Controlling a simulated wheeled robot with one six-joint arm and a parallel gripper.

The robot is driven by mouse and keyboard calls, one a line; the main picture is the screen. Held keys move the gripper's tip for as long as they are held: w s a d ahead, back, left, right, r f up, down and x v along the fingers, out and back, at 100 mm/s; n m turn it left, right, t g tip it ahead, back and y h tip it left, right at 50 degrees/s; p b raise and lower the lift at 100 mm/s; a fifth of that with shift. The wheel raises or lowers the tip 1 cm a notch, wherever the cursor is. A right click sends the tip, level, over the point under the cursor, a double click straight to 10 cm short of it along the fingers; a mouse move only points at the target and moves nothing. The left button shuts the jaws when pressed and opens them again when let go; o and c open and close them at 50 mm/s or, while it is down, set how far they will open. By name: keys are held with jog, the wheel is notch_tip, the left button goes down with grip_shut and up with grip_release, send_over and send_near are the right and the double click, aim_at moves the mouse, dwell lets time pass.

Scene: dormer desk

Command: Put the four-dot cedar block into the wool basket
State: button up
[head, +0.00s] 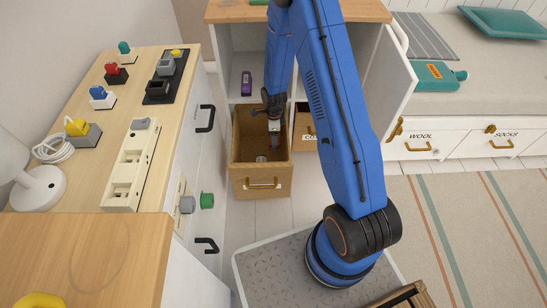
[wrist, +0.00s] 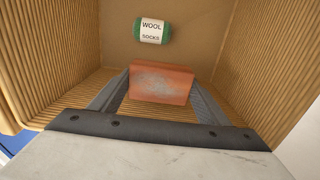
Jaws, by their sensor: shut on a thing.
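In the wrist view, my gripper (wrist: 160,92) is shut on a reddish-brown block (wrist: 162,80), with one finger on each side. No dots can be made out on its visible face, which has a worn grey patch. The block is inside a ribbed tan basket (wrist: 50,75). A green roll with a white label reading WOOL SOCKS (wrist: 152,31) lies near the basket's far wall, apart from the block. In the head view, my gripper (head: 273,130) reaches down into the open basket (head: 248,181), which has a brass handle. Whether the block touches the bottom cannot be told.
A second basket (head: 305,140) is partly hidden behind my arm, to the right. A purple item (head: 246,83) stands on the shelf above. The left counter (head: 100,150) holds several colored knobbed pieces and a white lamp (head: 38,188). Drawers labelled WOOL (head: 420,146) and SOCKS (head: 505,144) are at right.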

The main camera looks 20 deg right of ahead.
notch_tip(320, 180, down, 16)
jog(key=shift+r, duration=0.2)
dwell(0.4)
jog(key=shift+f, duration=0.15)
jog(key=o, duration=1.2)
jog(key=shift+c, duration=0.2)
